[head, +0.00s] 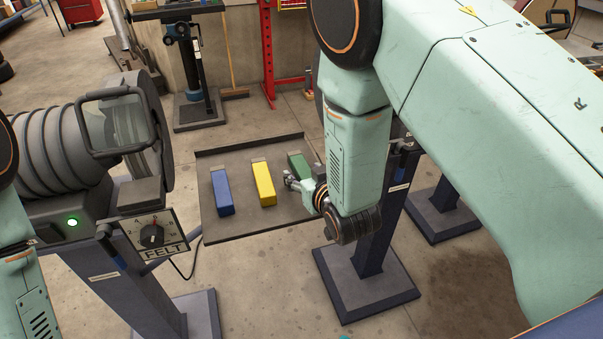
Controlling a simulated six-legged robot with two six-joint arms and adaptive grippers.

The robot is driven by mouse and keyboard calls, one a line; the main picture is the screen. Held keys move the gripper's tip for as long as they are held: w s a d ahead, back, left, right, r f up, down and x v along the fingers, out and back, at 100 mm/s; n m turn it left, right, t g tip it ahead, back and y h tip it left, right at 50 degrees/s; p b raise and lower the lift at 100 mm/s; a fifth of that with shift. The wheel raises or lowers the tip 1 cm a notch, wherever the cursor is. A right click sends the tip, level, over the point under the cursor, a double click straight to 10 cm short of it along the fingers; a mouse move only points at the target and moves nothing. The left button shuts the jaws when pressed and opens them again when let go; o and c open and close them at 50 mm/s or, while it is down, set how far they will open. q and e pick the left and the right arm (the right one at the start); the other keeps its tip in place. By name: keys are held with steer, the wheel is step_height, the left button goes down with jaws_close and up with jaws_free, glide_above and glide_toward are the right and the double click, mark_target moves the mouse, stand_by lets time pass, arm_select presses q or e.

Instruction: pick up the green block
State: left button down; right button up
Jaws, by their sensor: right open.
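The green block (297,163) lies on a dark tray (240,234), at the right end of a row of three blocks. Its lower part is hidden behind my right gripper and wrist. My right gripper (291,180) is open and empty, close in front of the green block and between it and the yellow block. I cannot tell whether it touches the green block. My left arm shows at the left edge, but its gripper is out of the picture.
A blue block (222,193) and a yellow block (264,184) lie left of the green one. A grinding machine with a FELT dial (152,236) stands left of the tray. A dark pedestal (371,247) stands right of it. The tray's front part is bare.

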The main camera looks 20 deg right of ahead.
steer(key=shift+w+d+f, duration=0.25)
steer(key=shift+w, duration=0.1)
steer(key=shift+s+a+r, duration=0.15)
steer(key=shift+a, duration=0.1)
steer(key=c, duration=0.4)
steer(key=shift+d, duration=0.2)
steer(key=c, duration=0.5)
steer(key=shift+a, duration=0.1)
jaws_close()
